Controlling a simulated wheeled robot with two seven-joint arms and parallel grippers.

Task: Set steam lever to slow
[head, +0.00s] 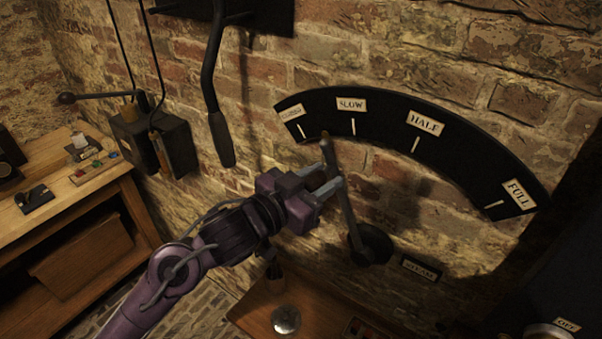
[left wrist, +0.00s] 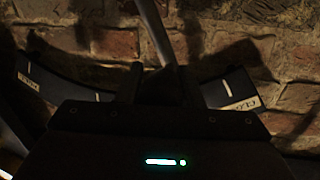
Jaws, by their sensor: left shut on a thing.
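The steam lever (head: 346,210) is a dark metal bar rising from a round black pivot (head: 370,244) on the brick wall. It leans left, and its tip lies between the CLOSED and SLOW marks of the black curved scale (head: 385,122). The SLOW label (head: 351,104) is just right of the tip. My left gripper (head: 331,181) is shut on the lever's upper part. In the left wrist view the lever's bar (left wrist: 154,30) runs up from between the fingers (left wrist: 168,85), which partly hide the grip. My right gripper is not in view.
A long black-handled lever (head: 216,100) hangs at upper left, near a dark switch box (head: 165,145). A wooden bench (head: 90,190) stands at left. A wooden surface with a round metal knob (head: 286,320) is below. The wall around the scale is bare brick.

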